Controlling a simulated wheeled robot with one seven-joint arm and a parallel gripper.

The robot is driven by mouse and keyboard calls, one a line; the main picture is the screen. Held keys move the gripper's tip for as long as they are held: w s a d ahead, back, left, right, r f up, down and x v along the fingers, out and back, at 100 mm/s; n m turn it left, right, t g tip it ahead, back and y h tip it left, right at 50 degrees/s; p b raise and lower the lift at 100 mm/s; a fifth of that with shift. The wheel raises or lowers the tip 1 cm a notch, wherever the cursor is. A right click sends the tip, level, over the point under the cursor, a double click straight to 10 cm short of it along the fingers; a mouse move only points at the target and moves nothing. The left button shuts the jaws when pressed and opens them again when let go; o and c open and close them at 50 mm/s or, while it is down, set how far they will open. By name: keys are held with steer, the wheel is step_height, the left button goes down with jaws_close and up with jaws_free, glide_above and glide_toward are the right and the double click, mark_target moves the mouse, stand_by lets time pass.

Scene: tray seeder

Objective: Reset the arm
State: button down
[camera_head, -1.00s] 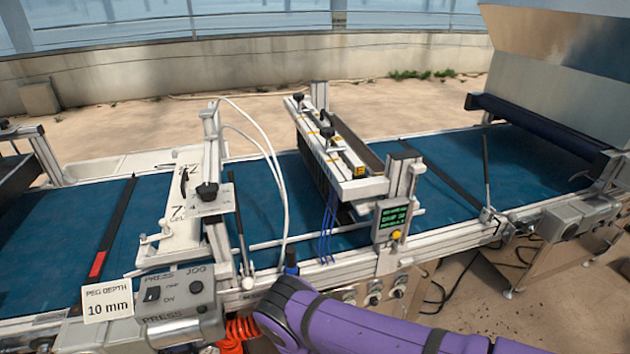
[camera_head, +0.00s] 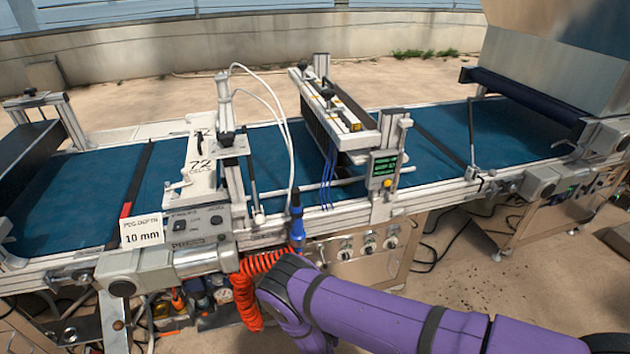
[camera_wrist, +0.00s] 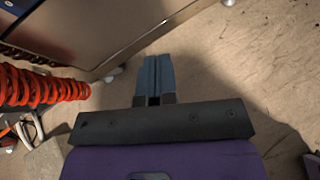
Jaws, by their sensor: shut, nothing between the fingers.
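My gripper (camera_wrist: 155,78) shows in the wrist view with its two blue-grey fingers together and nothing between them. It points down toward the bare concrete floor, beside the lower front of the machine. In the head view my purple arm reaches in from the lower right and bends in front of the tray seeder (camera_head: 330,210); my gripper is hidden there. An orange coiled hose (camera_head: 252,285) hangs just left of my arm, and it also shows at the left of the wrist view (camera_wrist: 40,88).
A blue conveyor belt (camera_head: 85,190) runs across the machine. A "10 mm" card (camera_head: 142,231) stands by the press control box (camera_head: 195,223). A small green display (camera_head: 383,167) is on the front rail. Cables and bottles (camera_head: 200,305) lie below at left. Open floor (camera_head: 480,290) is at right.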

steer(key=w+d+r+m+g+h, duration=0.1)
steer(key=w+r+m+h, duration=0.35)
steer(key=r, duration=0.85)
steer(key=w+d+r+m+h, duration=0.15)
steer(key=w+r+m, duration=0.5)
steer(key=r, duration=0.65)
steer(key=w+d+r+m+g+h, duration=0.1)
steer(key=d+r+m+g, duration=0.3)
steer(key=r, duration=1)
steer(key=w+d+r+m+g+h, duration=0.15)
steer(key=d+r+m, duration=0.35)
steer(key=r, duration=0.8)
steer(key=s+d+r+m+g+y, duration=0.1)
steer(key=s+d+r+m, duration=0.1)
steer(key=s+d+r, duration=0.4)
steer(key=s+d+r+m+g+y, duration=0.1)
steer(key=s+d+r+m+y, duration=0.15)
steer(key=r, duration=0.55)
steer(key=s+d+r+m+g, duration=0.1)
steer(key=s+d+r+m, duration=0.3)
steer(key=r, duration=0.3)
steer(key=s+d+r+m+t+y, duration=0.1)
steer(key=s+r+m+y, duration=0.1)
steer(key=s, duration=1.1)
steer(key=s+d+r+m+t+y, duration=0.1)
steer(key=s+r+m+t+y, duration=0.1)
steer(key=s+r, duration=0.5)
steer(key=shift+s+d+m+y, duration=0.2)
steer(key=shift+s+m+y, duration=0.85)
steer(key=shift+s, duration=1.8)
